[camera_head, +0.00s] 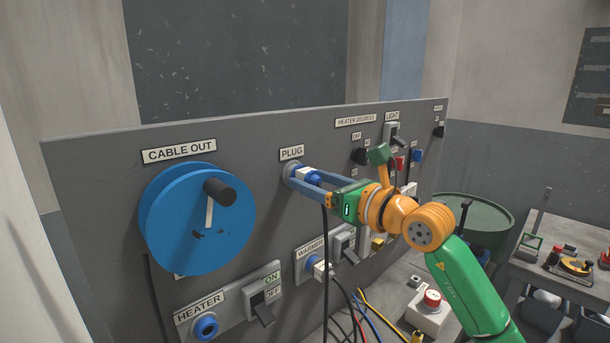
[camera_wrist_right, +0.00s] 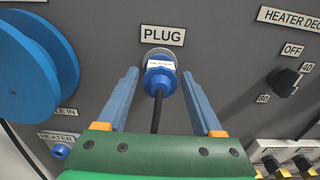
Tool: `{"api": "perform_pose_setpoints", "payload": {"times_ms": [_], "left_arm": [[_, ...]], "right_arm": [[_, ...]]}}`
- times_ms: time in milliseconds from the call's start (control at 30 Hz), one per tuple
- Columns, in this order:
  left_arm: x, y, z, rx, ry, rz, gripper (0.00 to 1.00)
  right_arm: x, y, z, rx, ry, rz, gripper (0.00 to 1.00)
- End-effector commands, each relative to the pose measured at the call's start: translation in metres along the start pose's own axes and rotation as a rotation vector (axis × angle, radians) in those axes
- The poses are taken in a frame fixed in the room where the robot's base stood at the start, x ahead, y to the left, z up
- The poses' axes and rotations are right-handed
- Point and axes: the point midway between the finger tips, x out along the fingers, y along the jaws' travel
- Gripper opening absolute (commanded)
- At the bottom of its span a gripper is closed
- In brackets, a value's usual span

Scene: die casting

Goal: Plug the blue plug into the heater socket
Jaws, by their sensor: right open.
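The blue plug (camera_wrist_right: 158,80) sits in the holder under the PLUG label on the grey panel, with its black cable hanging down. In the head view the plug (camera_head: 312,177) is partly hidden by my right gripper (camera_head: 308,183). In the right wrist view my right gripper (camera_wrist_right: 163,90) is open, with one blue finger on each side of the plug and a gap to both. The heater socket (camera_head: 205,327) is a blue ring at the panel's lower left, by the HEATER label; it also shows in the right wrist view (camera_wrist_right: 60,151). My left gripper is not in view.
A large blue cable reel (camera_head: 180,235) with a black handle stands out from the panel at the left. A WARMER socket with a plug (camera_head: 316,268) and a switch (camera_head: 345,243) lie below my right gripper. Loose cables hang there. A red button box (camera_head: 430,312) stands at lower right.

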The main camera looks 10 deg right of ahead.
Motion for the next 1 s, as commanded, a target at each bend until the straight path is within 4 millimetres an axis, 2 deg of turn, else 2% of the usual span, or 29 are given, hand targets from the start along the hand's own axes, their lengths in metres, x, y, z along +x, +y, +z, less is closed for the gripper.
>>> {"api": "perform_pose_setpoints", "payload": {"times_ms": [33,200,300,1000], "left_arm": [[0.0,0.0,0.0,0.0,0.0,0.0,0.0],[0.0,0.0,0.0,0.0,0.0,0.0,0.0],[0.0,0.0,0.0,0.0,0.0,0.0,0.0],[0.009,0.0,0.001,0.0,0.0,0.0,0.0]], "right_arm": [[0.0,0.0,0.0,0.0,0.0,0.0,0.68],[0.0,0.0,0.0,0.001,0.0,0.0,0.22],[0.0,0.0,0.0,0.001,0.0,0.0,0.0],[-0.011,0.0,0.0,0.0,-0.001,0.0,0.0]]}}
